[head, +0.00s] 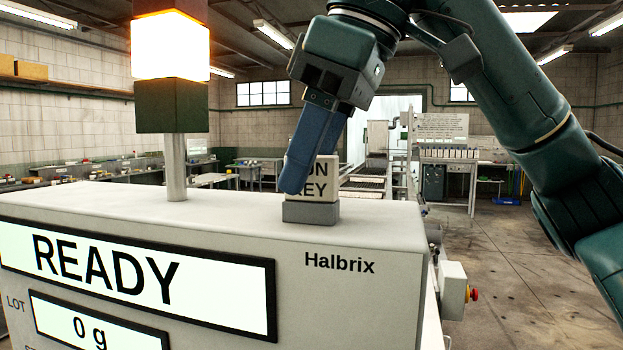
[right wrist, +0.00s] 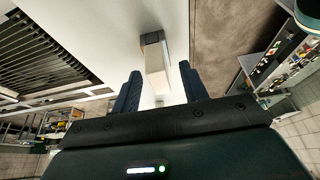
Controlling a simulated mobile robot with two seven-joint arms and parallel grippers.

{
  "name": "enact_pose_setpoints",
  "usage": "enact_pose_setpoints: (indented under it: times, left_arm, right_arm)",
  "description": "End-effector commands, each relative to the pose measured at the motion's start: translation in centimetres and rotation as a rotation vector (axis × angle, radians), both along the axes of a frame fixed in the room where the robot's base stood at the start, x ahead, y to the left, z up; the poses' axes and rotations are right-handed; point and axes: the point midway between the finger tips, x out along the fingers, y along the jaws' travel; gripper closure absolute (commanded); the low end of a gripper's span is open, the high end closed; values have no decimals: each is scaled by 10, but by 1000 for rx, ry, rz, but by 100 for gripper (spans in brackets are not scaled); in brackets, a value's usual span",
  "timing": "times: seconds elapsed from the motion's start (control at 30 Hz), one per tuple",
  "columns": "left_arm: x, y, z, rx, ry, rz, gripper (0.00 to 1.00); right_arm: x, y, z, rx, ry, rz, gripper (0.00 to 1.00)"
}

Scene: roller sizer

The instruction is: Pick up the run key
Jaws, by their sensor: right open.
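The run key (head: 326,180) is a cream block with dark lettering, partly covered in the head view by my right gripper's blue finger. It stands upright in a small grey holder (head: 311,213) on top of the white cabinet (head: 385,213). My right gripper (head: 297,178) points down at the key, its fingers open. In the right wrist view the key (right wrist: 156,62) shows between the two blue fingertips, with a gap visible on either side. The far finger is mostly hidden in the head view. My left gripper is not in view.
A post with a lit orange-white lamp (head: 171,48) rises from the cabinet top at left. The cabinet front has a READY display (head: 130,275). A box with a red button (head: 472,294) is on its right side. Open floor lies to the right.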

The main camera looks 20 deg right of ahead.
Motion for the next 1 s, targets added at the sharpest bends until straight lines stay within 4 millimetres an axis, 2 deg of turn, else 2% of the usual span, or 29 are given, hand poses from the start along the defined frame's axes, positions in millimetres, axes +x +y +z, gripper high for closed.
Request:
enact_pose_setpoints:
  times: [0.1,0.63,1.0]
  left_arm:
    - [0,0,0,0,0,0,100]
    - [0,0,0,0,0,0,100]
    - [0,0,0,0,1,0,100]
  right_arm:
    - [0,0,0,-1,1,0,57]
    - [0,0,0,-1,0,1,100]
    - [0,0,3,-1,0,1,100]
